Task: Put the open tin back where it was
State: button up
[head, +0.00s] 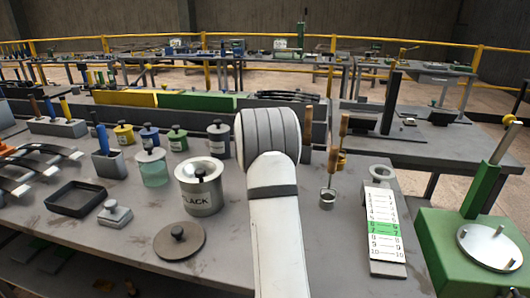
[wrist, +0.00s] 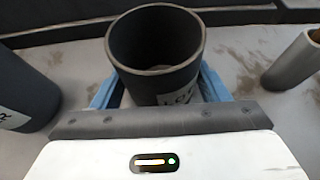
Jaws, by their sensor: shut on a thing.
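The open tin (wrist: 155,55) is a dark, lidless cylinder with a pale label on its near side, seen in the wrist view. My gripper (wrist: 158,88) has its blue fingers on both sides of the tin and is shut on it. The tin looks upright and its inside looks empty. I cannot tell whether its base touches the bench. In the head view my arm hides both the gripper and the tin.
A dark tin (wrist: 25,95) stands close left and a grey cylinder (wrist: 294,62) to the right. On the bench, a pot marked BLACK (head: 201,193), a round lid (head: 179,241), a square tray (head: 75,199) and a dark lidded tin (head: 219,142) stand left of my arm. A number card (head: 383,224) lies right.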

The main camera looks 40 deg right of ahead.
jog(key=shift+f, duration=0.1)
jog(key=o, duration=1.2)
jog(key=shift+r, duration=0.25)
jog(key=v, duration=0.7)
jog(key=shift+s+a, duration=0.2)
